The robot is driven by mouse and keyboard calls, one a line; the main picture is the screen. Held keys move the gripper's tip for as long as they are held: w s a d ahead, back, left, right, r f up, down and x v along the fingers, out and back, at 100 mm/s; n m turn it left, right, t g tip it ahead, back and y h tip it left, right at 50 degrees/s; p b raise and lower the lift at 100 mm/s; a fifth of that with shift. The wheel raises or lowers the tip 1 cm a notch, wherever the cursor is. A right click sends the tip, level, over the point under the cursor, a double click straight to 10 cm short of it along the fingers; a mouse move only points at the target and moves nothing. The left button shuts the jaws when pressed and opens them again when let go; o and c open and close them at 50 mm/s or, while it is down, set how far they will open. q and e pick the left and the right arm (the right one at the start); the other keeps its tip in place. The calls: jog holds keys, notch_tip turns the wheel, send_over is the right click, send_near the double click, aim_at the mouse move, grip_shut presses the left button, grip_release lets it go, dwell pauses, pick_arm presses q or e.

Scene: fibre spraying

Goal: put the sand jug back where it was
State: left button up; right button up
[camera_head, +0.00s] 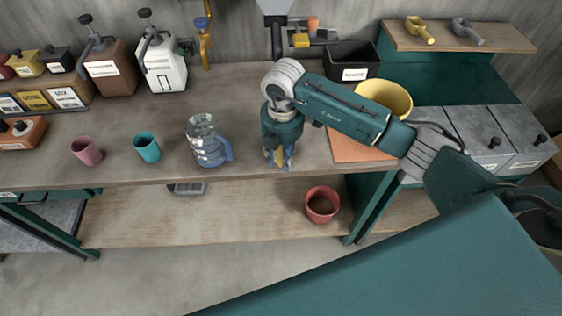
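A clear jug (207,141) with a blue tint and a blue handle on its right side stands upright on the workbench, near the front edge. No sand shows in it, and I cannot tell if it is the sand jug. My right gripper (279,158) points down at the front of the bench, to the right of the jug's handle and apart from it. Its fingers are small and dark with yellow and blue parts, and I cannot tell whether they are open or hold something. My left gripper is not in view.
A pink cup (87,151) and a teal cup (147,147) stand left of the jug. A yellow bowl (385,98), an orange board (352,149) and a black bin (351,62) are at the right. A red pot (322,204) with brown inside stands on the lower shelf.

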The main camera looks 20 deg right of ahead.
notch_tip(320, 180, up, 9)
jog(key=b, duration=0.3)
jog(key=shift+s+r, duration=0.15)
jog(key=shift+r, duration=0.4)
